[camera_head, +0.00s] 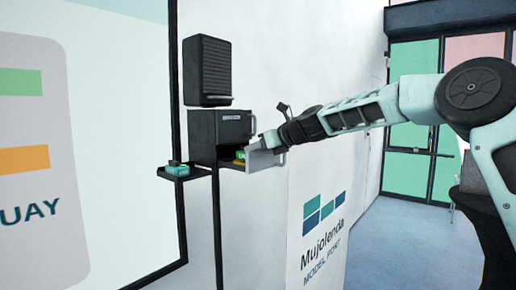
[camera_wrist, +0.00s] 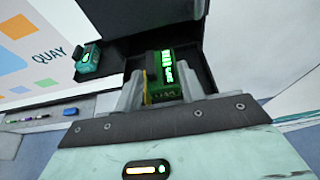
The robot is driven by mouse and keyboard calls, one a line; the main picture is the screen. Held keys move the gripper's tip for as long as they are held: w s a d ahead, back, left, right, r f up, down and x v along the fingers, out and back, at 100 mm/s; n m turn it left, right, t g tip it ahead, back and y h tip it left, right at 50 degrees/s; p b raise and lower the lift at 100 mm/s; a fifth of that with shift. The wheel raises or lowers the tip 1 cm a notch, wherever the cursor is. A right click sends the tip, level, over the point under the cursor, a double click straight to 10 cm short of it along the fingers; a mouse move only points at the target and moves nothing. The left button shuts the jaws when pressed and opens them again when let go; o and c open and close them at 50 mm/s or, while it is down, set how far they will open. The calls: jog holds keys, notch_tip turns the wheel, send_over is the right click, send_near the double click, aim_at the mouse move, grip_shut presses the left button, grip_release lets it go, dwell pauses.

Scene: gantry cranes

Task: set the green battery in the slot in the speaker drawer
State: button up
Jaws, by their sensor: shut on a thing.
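In the wrist view the battery (camera_wrist: 165,78), with bright markings, is between the two grey fingers of my gripper (camera_wrist: 162,88). My gripper is shut on it. In the head view my gripper (camera_head: 256,148) reaches in from the right. The dark drawer (camera_wrist: 210,78) lies around and beyond the battery in the wrist view. The slot is hidden, and I cannot tell whether the battery touches the drawer floor.
A teal device (camera_head: 174,170) sits on a small dark shelf (camera_head: 190,175) left of the speaker unit; it also shows in the wrist view (camera_wrist: 87,62). A black ribbed box (camera_head: 207,72) hangs above. A white Mujolenda panel (camera_head: 318,230) stands below my arm.

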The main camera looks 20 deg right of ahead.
jog(key=o, duration=1.1)
jog(key=shift+f, duration=0.4)
jog(key=shift+d+r+p, duration=0.15)
jog(key=shift+r+p, duration=0.3)
jog(key=shift+r, duration=0.3)
jog(key=b+v, duration=0.6)
jog(key=v, duration=0.5)
jog(key=shift+s+r, duration=0.25)
jog(key=shift+s, duration=0.1)
